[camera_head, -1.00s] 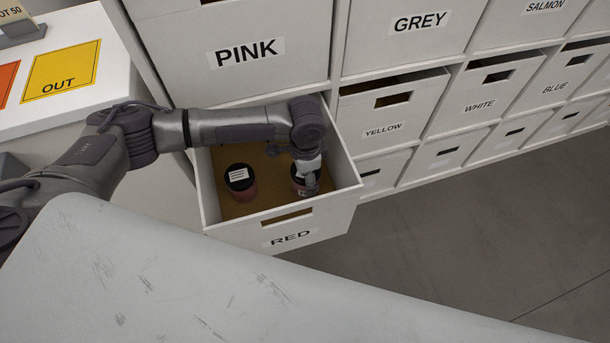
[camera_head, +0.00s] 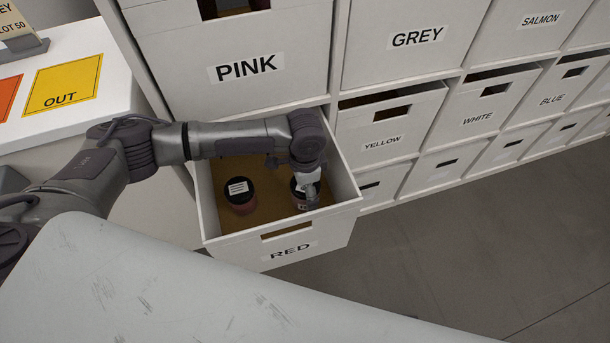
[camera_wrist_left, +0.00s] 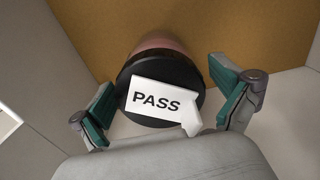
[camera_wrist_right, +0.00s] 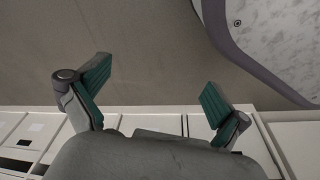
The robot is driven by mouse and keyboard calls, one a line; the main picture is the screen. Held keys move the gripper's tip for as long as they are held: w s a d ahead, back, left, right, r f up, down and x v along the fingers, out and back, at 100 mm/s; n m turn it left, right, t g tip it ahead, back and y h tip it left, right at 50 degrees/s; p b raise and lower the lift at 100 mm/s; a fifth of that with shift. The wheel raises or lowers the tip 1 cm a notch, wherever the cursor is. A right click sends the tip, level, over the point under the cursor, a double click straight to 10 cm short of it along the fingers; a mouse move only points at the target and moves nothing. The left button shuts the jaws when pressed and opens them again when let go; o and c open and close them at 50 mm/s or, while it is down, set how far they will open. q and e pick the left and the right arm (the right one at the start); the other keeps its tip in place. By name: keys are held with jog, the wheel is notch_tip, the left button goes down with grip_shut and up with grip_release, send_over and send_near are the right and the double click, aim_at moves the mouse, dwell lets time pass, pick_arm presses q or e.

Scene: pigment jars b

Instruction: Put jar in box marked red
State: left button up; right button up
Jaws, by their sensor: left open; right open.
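The box marked RED (camera_head: 330,232) is pulled out from the shelf, and its brown floor shows. A dark-lidded reddish jar (camera_head: 240,203) with a lined white label stands inside at the left. A second jar (camera_head: 299,199) stands inside at the right, partly hidden by my left gripper (camera_head: 308,190). In the left wrist view this jar (camera_wrist_left: 127,89) has a black lid with a white PASS tag. My left gripper's fingers (camera_wrist_left: 165,105) are open on either side of the lid, apart from it. My right gripper (camera_wrist_right: 152,90) is open and empty, and it is not in the head view.
Boxes marked PINK (camera_head: 280,95), GREY (camera_head: 400,60) and YELLOW (camera_head: 415,115) surround the open one in the shelf. A white counter with a yellow OUT card (camera_head: 62,84) stands at the left. Bare floor lies at the right.

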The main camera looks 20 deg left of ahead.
pick_arm(q)
notch_tip(320, 180, up, 12)
jog(key=shift+f+p, duration=0.2)
jog(key=shift+p, duration=0.9)
pick_arm(e)
jog(key=s+d+f, duration=0.1)
jog(key=s+f, duration=0.4)
jog(key=s, duration=0.1)
jog(key=shift+f, duration=0.4)
jog(key=shift+s+g, duration=0.1)
jog(key=shift+g, duration=0.2)
